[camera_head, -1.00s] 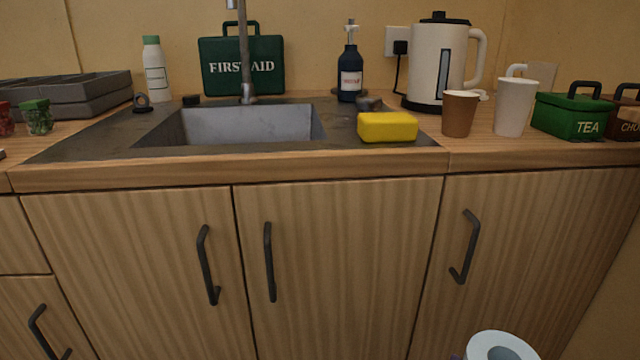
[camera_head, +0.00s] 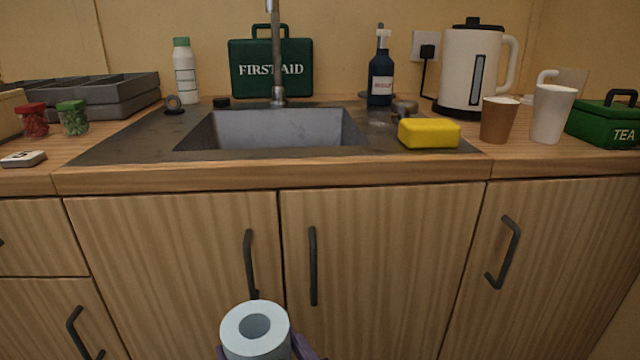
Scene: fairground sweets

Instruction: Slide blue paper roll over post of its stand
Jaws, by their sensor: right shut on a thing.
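A pale, bluish-white paper roll (camera_head: 238,344) is at the bottom of the head view, left of centre, in front of the cupboard doors. Its round top end faces up with a grey-blue hole in it; its lower part is cut off by the frame edge. My right gripper (camera_head: 263,349) shows only as small purple-grey parts on both sides of the roll, and it is shut on it. My left gripper is not in view. I cannot make out a stand with a post.
The sink (camera_head: 285,128) and wooden worktop (camera_head: 250,176) lie beyond the roll. A yellow sponge (camera_head: 429,134), brown cup (camera_head: 498,122), white cup (camera_head: 551,115) and kettle (camera_head: 468,75) stand to the right. Two small jars (camera_head: 74,119) and a grey tray (camera_head: 110,103) are left.

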